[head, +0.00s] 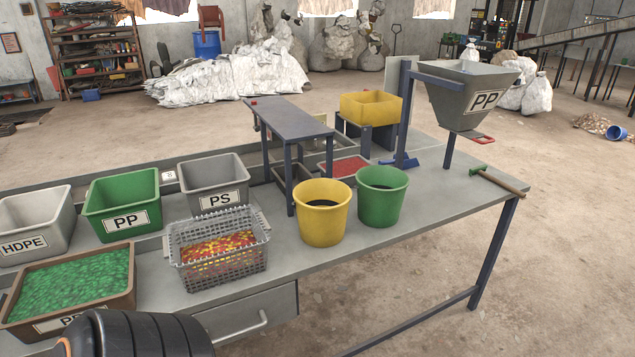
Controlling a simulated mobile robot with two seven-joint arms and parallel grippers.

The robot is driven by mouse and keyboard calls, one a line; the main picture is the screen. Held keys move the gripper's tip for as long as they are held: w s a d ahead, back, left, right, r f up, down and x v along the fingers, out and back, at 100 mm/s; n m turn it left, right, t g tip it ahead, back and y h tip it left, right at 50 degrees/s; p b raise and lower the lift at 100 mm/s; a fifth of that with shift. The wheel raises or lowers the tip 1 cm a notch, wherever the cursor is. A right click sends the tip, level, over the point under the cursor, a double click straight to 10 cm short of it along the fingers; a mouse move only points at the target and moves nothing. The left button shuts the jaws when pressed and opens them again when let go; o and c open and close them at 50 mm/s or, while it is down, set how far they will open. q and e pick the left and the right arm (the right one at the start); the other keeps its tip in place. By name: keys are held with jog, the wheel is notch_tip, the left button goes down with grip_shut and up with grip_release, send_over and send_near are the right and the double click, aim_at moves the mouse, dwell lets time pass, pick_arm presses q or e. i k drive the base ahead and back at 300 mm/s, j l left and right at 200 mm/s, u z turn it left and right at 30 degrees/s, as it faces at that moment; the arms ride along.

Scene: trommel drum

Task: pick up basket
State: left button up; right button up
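The basket (226,274) is a grey perforated basket with a handle at each side. It stands upright on the grey workbench (420,205), near its front edge, and holds red and yellow flakes. Neither of my grippers shows in the head view. A black ribbed part of my arm shows at the bottom left, in front of the bench, apart from the basket in the picture.
A yellow bucket (323,225) and a green bucket (381,207) stand right of the basket. A grey PS bin (222,201) is behind it, a green PP bin (125,218) behind left. A brown tray (126,304) of green flakes sits left.

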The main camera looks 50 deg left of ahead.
aim_at(212, 250)
jog(key=u, duration=1.5)
